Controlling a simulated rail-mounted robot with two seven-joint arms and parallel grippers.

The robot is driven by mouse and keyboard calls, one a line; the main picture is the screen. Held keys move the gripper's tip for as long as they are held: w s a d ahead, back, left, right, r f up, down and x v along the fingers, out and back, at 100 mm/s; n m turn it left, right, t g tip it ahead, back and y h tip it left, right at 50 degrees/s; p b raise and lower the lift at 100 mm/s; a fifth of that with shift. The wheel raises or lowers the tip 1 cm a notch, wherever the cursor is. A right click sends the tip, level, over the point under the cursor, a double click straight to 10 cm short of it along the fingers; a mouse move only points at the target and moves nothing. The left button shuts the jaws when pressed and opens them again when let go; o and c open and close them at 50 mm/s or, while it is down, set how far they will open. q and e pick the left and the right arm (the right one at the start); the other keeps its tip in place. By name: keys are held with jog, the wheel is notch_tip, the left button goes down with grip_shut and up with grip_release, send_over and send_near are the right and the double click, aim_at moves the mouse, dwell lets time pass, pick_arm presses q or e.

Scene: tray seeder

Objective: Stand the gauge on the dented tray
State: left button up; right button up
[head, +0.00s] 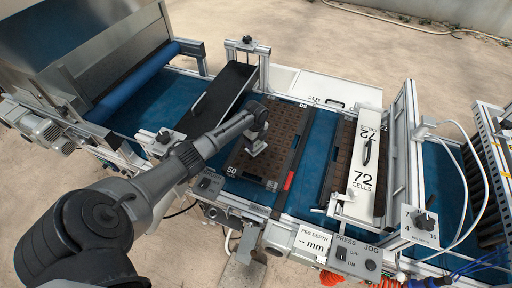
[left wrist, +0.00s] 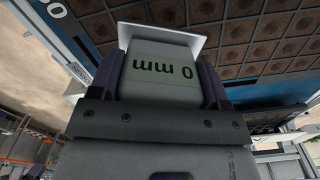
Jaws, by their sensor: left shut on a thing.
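My left gripper (head: 257,139) is shut on the gauge (head: 254,149), a small pale block over the soil-filled 50-cell tray (head: 297,146). In the left wrist view the gauge (left wrist: 160,70) sits between the two fingers (left wrist: 158,85), with a display reading "0 mm" upside down and a wider white plate at its far end. The brown soil cells of the tray (left wrist: 252,98) show beyond it. I cannot tell whether the gauge touches the tray, and no dent is clear. The right gripper is not in view.
A sloped black chute (head: 222,98) stands left of the tray on the blue belt (head: 316,150). A white "72 cells" plate (head: 365,165) covers part of another soil tray (head: 337,160) at right.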

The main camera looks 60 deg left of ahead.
aim_at(256, 146)
pick_arm(q)
jog(key=shift+w+f+b, duration=0.1)
jog(key=shift+f+b, duration=0.2)
jog(key=shift+f, duration=1.7)
jog(key=shift+a, duration=0.1)
jog(key=shift+f, duration=0.2)
jog(key=o, duration=1)
